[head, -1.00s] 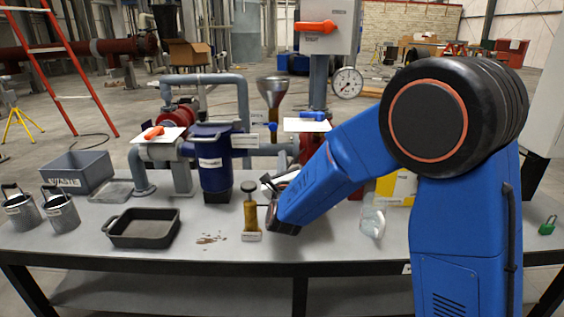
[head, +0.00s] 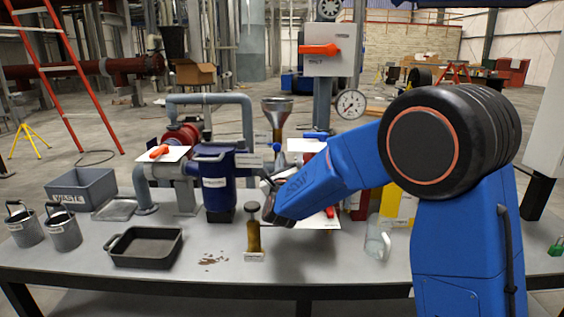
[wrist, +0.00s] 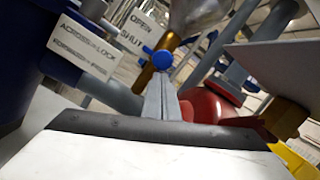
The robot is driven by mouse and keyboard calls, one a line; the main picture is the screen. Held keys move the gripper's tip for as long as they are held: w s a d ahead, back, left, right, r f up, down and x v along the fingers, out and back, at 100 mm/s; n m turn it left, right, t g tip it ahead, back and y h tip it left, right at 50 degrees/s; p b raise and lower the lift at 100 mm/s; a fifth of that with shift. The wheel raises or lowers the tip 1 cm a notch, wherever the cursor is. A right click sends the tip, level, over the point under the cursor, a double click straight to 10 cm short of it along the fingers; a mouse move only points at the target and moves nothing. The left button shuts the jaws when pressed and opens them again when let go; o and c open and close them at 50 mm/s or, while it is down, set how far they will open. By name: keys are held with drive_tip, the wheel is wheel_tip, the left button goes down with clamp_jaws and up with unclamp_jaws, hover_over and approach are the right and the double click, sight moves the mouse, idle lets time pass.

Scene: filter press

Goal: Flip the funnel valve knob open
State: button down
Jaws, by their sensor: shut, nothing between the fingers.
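The metal funnel (head: 277,106) stands on a brass-coloured stem behind the blue vessel, and its lower part shows in the wrist view (wrist: 200,12). The funnel valve knob (wrist: 162,60) is blue, with a rounded end facing the wrist camera, in front of the brass stem. My gripper (wrist: 160,82) is shut and empty. Its fingertips point at the knob and overlap its lower edge in the picture; I cannot tell whether they touch. In the head view my gripper (head: 268,180) is low in front of the funnel, partly hidden by my wrist. A tag (wrist: 142,24) beside the knob reads OPEN and SHUT.
The blue vessel (head: 214,180) stands left of my gripper, with an ACROSS = LOCK tag (wrist: 84,46) close by. A red body (wrist: 208,104) and a pale plate (wrist: 275,58) lie to the right. A brass cylinder (head: 253,236) stands in front.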

drive_tip(key=shift+r, duration=1.85)
